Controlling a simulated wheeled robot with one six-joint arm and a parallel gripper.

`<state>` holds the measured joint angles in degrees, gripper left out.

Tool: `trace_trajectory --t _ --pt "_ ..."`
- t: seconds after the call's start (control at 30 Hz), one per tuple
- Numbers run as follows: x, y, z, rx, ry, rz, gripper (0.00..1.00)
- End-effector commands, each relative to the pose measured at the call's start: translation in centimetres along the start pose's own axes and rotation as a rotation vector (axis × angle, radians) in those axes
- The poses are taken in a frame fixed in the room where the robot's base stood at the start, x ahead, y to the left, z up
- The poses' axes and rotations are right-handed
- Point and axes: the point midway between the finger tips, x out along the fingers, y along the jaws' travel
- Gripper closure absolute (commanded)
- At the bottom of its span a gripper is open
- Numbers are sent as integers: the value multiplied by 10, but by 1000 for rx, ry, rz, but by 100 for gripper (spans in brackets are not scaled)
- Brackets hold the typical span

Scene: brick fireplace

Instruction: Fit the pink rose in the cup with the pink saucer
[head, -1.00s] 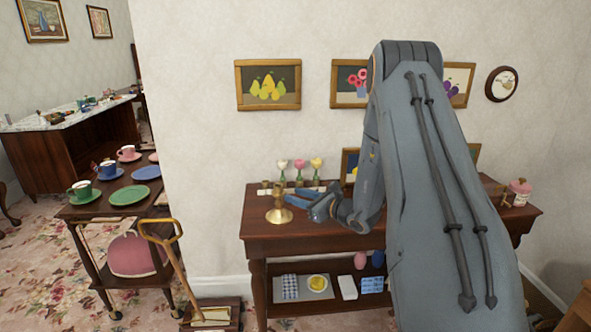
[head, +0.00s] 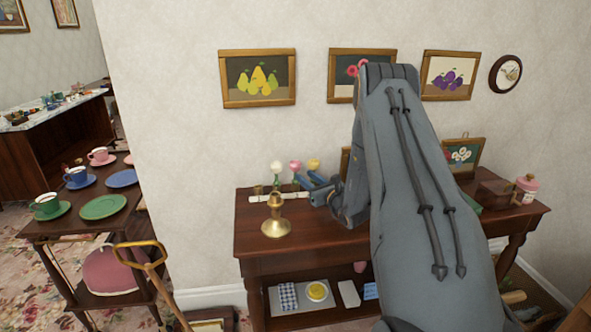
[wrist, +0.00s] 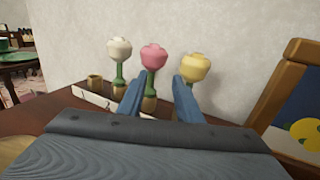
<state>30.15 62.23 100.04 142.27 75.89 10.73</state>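The pink rose (head: 295,166) stands upright between a white rose (head: 277,168) and a yellow rose (head: 313,165) on the wooden side table (head: 330,240). In the wrist view the pink rose (wrist: 153,57) has a green stem set in a small brown holder. My gripper (head: 308,183) is open and empty, its blue fingers pointing at the roses. In the wrist view the pink stem shows between the fingertips (wrist: 160,85); I cannot tell whether they touch it. The cup (head: 99,154) with the pink saucer (head: 103,162) is on the dark cart at left.
On the cart are a blue cup (head: 77,174), a green cup (head: 46,203) and plates. A picture frame (wrist: 290,95) stands close at right.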

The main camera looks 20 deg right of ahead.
Motion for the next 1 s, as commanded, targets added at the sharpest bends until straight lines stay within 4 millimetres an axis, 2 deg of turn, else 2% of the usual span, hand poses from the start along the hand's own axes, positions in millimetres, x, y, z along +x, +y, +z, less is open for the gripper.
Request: trace_trajectory --t 0.2,0.4,0.7,0.77,0.9,1.0 --pt "27 14 -3 1 1 11 68" --pt "52 13 -5 -1 1 7 68" --pt "57 10 -6 1 1 4 68" --pt "57 10 -6 1 1 3 75" --pt "57 10 -6 0 1 4 98" --pt "57 10 -6 0 1 3 100"
